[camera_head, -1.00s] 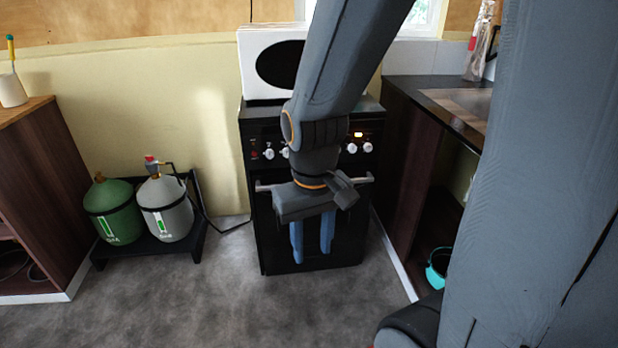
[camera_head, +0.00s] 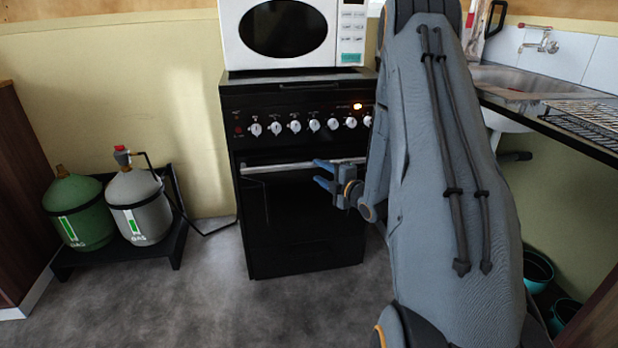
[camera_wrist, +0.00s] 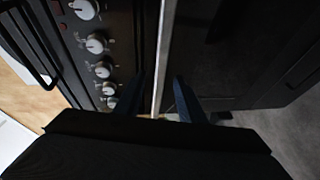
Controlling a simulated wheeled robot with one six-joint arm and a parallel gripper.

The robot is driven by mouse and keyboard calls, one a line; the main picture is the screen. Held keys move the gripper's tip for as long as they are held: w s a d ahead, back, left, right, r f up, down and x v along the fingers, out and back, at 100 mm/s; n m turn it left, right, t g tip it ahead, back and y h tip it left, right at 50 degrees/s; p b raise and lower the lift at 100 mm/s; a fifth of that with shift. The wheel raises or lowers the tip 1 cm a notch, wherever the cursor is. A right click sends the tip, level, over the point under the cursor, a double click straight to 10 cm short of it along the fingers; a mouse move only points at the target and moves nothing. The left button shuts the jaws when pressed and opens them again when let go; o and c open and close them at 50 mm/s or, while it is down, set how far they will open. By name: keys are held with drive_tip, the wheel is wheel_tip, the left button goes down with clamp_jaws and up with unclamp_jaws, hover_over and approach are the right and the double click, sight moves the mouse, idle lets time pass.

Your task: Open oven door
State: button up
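The oven is a black cooker, and its door (camera_head: 290,225) looks shut. A silver handle (camera_head: 270,167) runs across the top of the door. In the wrist view the handle (camera_wrist: 163,50) appears as a pale bar running between my two blue fingers. My gripper (camera_head: 320,174) is open, turned sideways with one finger above the other, at the right half of the handle. It also shows in the wrist view (camera_wrist: 161,78). The fingers straddle the handle's line without closing on it; I cannot tell whether they touch it.
Knobs (camera_head: 295,126) line the panel above the door, and a white microwave (camera_head: 240,45) stands on top. Gas bottles, green (camera_head: 78,215) and grey (camera_head: 140,205), sit on a low stand to the left. A sink counter (camera_head: 540,100) is on the right. The floor before the oven is clear.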

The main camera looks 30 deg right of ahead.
sight(313, 166)
drive_tip(key=shift+n+t, duration=0.6)
drive_tip(key=shift+t, duration=0.1)
drive_tip(key=w, duration=0.2)
drive_tip(key=w+b, duration=0.1)
drive_tip(key=w, duration=0.2)
drive_tip(key=w+f, duration=0.1)
drive_tip(key=w, duration=0.1)
drive_tip(key=shift+w+d+b, duration=0.1)
drive_tip(key=shift+w+b, duration=0.1)
drive_tip(key=shift+b, duration=0.15)
drive_tip(key=shift+c, duration=0.4)
clamp_jaws()
